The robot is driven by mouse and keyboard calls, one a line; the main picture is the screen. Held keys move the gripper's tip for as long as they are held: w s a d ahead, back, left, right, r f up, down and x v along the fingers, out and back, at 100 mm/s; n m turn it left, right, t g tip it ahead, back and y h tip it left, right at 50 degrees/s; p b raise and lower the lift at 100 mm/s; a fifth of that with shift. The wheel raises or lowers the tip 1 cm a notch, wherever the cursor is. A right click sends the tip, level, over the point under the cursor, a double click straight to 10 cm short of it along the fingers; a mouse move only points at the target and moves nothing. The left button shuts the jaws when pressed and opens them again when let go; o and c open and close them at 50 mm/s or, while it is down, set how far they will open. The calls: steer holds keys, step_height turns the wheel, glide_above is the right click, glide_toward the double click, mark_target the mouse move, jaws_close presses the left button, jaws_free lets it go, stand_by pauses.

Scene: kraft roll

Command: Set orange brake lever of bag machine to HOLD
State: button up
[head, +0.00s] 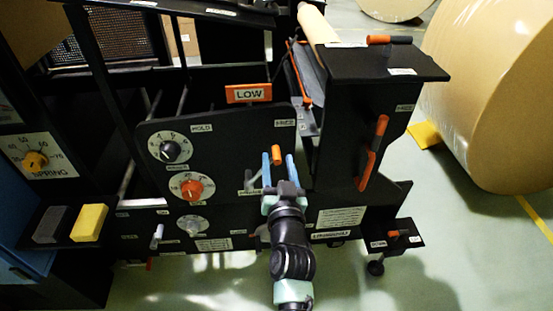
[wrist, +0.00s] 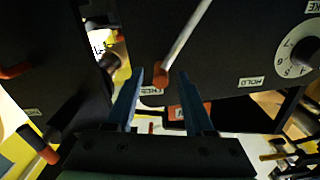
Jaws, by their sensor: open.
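The brake lever's orange knob (head: 276,155) stands in front of the black machine panel, below the FREE label (head: 285,123). In the wrist view the orange knob (wrist: 160,77) sits at the end of a pale rod, close to the FREE label (wrist: 151,90); the HOLD label (wrist: 252,82) lies to its right. In the head view the HOLD label (head: 202,128) is left of the lever. My gripper (head: 278,157) is open, its blue fingers on either side of the knob. It also shows in the wrist view (wrist: 162,74). Contact cannot be told.
Other orange handles (head: 376,142) are on the black housing to the right. A large kraft roll (head: 495,95) stands at far right. The floor (head: 440,250) at lower right is clear.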

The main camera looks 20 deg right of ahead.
mark_target(277, 156)
steer(key=shift+b+x, duration=0.4)
steer(key=shift+x, duration=1.1)
jaws_close()
stand_by(0.4)
